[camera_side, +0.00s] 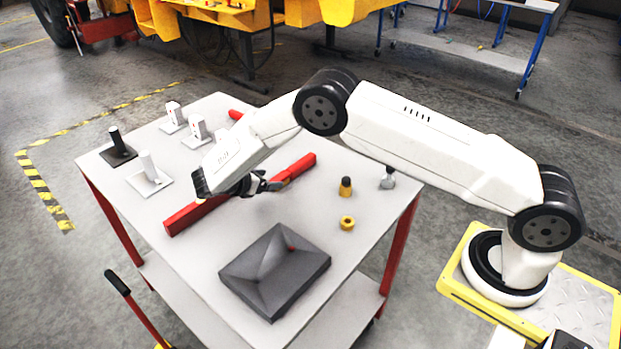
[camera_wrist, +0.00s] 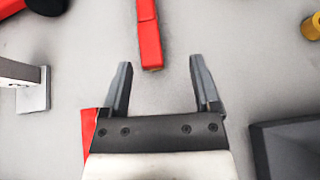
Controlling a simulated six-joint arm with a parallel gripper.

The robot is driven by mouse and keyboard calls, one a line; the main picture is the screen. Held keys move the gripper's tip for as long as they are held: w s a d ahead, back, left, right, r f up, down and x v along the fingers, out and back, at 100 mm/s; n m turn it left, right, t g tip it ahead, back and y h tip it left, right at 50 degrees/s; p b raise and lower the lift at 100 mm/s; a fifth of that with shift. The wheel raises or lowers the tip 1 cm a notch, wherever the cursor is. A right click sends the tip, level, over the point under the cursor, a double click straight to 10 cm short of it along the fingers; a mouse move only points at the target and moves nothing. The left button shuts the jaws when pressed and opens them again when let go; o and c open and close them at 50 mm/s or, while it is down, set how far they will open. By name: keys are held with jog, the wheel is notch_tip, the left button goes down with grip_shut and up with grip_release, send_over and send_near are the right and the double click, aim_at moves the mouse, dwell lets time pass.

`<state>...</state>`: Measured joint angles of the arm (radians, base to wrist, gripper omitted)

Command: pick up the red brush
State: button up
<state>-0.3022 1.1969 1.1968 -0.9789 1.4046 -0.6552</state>
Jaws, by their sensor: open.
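My gripper (camera_side: 262,184) is open and empty, low over the grey table top. In the wrist view its two fingers (camera_wrist: 160,63) stand wide apart. A slim red piece (camera_wrist: 149,32), likely the red brush, lies beyond the fingertips, with its near end just left of centre between them. It also shows in the side view (camera_side: 295,169), running away to the upper right. Its far end is out of the wrist view, and no bristles show. A second red bar (camera_side: 192,217) lies on the other side of the gripper, partly hidden by it in the wrist view (camera_wrist: 88,125).
A dark grey casting (camera_side: 275,268) lies at the front. A yellow ring (camera_side: 347,222) and a yellow-black piece (camera_side: 346,187) stand to the right. Several upright fixtures, one white (camera_side: 149,172), stand at the left. Another red piece (camera_side: 235,114) lies behind my arm.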

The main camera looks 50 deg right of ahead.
aim_at(281, 176)
jog(key=shift+w+a+f+n+h, duration=0.5)
jog(key=shift+w+h, duration=0.15)
jog(key=shift+h, duration=0.15)
jog(key=shift+d, duration=0.15)
jog(key=shift+x, duration=1.25)
jog(key=shift+d, duration=0.1)
jog(key=shift+x, duration=2.5)
grip_shut()
